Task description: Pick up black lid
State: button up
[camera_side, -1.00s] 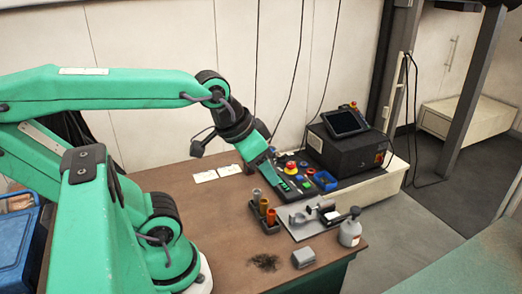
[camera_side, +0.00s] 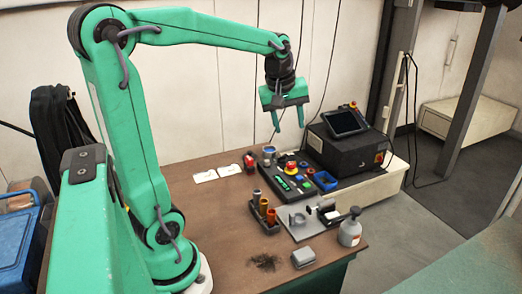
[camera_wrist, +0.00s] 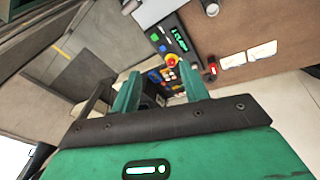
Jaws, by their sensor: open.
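My gripper (camera_side: 288,122) is open and empty, raised high above the back of the brown table, with its fingers pointing down. In the wrist view, its two green fingers (camera_wrist: 160,88) stand wide apart with nothing between them. I cannot pick out a separate black lid for certain in either view. A dark organiser tray (camera_side: 292,181) with small coloured parts lies below my gripper, well apart from it. A grey bottle with a black top (camera_side: 352,212) stands at the table's right edge.
A black box (camera_side: 345,150) carries a tablet-like screen (camera_side: 346,121). A holder with upright tubes (camera_side: 263,213), a metal plate with a clamp (camera_side: 305,225) and a grey block (camera_side: 303,258) are nearer. White cards (camera_side: 216,172) lie on the left.

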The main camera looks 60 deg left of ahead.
jog(key=a+f+n+g, duration=0.1)
jog(key=a+f+n, duration=0.5)
jog(key=a, duration=0.4)
jog(key=w+a+f+n+g, duration=0.1)
jog(key=a+f+n, duration=0.5)
jog(key=a, duration=0.4)
jog(key=w+a+f+n+g+h, duration=0.1)
jog(key=a+f+n, duration=0.5)
jog(key=a, duration=0.5)
jog(key=shift+w+a+n, duration=0.1)
jog(key=shift+w+n, duration=0.05)
jog(key=shift+n, duration=0.85)
jog(key=shift+a+f, duration=0.15)
jog(key=shift+a, duration=0.05)
jog(key=shift+f, duration=3.9)
grip_shut()
